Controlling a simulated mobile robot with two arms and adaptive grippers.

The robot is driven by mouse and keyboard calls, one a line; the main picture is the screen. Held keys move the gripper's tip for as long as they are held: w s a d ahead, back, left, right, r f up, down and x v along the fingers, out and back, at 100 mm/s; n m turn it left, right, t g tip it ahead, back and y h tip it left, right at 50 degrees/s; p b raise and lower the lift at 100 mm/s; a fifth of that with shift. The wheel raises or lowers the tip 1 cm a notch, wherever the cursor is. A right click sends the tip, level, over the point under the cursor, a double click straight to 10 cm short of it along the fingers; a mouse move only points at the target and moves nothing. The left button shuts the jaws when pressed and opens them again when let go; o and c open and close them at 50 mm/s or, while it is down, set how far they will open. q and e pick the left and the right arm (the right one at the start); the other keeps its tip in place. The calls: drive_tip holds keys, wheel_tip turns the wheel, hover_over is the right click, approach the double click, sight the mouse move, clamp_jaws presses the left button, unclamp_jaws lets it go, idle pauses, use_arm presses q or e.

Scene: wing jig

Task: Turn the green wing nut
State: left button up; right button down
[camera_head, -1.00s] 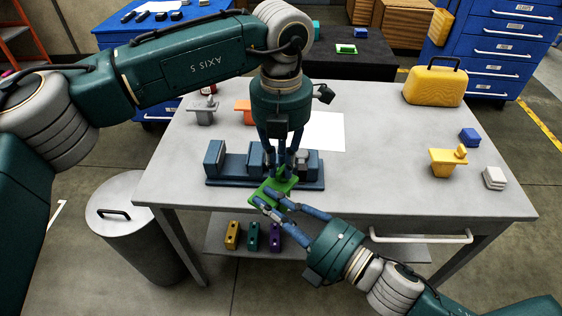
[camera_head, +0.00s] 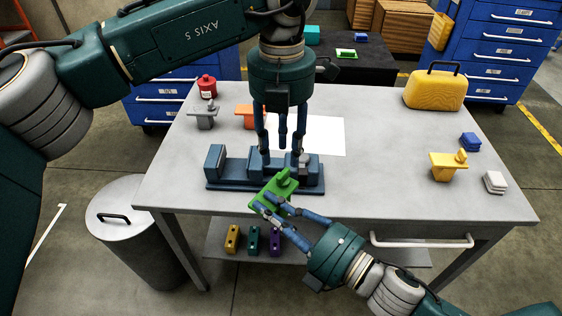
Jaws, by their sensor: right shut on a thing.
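The lower fingertips overlap the jig blocks in the picture, so contact there cannot be told.
On the grey table (camera_head: 380,190) stand a grey piece (camera_head: 203,116), an orange piece (camera_head: 246,116), a yellow piece (camera_head: 446,168) and a yellow case (camera_head: 435,91). A white sheet (camera_head: 322,134) lies behind the jig. A bin (camera_head: 125,221) stands at the left. The table's right middle is clear.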

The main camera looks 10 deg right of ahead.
sight(282, 172)
use_arm(q)
wheel_tip(282, 172, up, 6)
drive_tip(key=shift+r, duration=0.15)
drive_tip(key=shift+d, duration=0.1)
idle(0.4)
